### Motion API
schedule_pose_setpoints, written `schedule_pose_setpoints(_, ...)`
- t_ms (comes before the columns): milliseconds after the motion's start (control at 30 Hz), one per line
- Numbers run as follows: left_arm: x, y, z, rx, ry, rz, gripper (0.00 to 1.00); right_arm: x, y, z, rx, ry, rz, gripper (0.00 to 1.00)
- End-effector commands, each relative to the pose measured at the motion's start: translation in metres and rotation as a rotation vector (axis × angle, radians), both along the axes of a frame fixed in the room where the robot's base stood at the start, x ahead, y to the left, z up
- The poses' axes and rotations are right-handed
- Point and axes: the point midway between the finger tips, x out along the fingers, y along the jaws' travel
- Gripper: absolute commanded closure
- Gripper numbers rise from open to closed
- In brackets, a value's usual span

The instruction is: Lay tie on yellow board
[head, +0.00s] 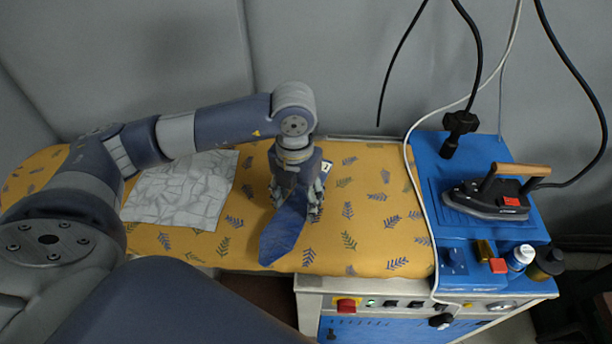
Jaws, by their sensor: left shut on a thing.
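The blue tie (283,234) lies over the yellow board (370,215), its wide pointed end towards the front edge. My left gripper (296,204) points down over the board and is shut on the tie near its upper visible part. The part of the tie behind and under the fingers is mostly hidden. I cannot tell whether the tie touches the board all along its length. The board has a leaf pattern. My right gripper is not in view.
A crumpled grey-white cloth (180,190) lies on the board to the left. At the right, a blue tray (440,170) holds an iron (487,200) with a wooden handle and small bottles (520,259). Cables hang above. The board is clear right of the tie.

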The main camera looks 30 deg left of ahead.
Motion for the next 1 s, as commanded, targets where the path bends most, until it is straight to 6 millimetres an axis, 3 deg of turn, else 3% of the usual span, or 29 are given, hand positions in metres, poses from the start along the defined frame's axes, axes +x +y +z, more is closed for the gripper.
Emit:
schedule_pose_setpoints(200,0.042,0.007,-0.001,0.000,0.001,0.002,0.70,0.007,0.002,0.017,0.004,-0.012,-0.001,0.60)
schedule_pose_setpoints(333,0.057,0.010,-0.004,-0.002,0.001,-0.001,0.70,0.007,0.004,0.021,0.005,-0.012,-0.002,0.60)
schedule_pose_setpoints(600,0.074,0.013,-0.007,0.000,0.002,0.000,0.70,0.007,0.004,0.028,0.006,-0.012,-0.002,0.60)
schedule_pose_setpoints(800,0.072,0.013,-0.037,0.000,0.003,-0.001,0.70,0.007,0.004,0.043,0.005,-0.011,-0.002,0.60)
schedule_pose_setpoints(1000,0.072,0.013,-0.043,-0.001,0.000,-0.002,0.70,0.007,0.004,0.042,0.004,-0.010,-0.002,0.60)
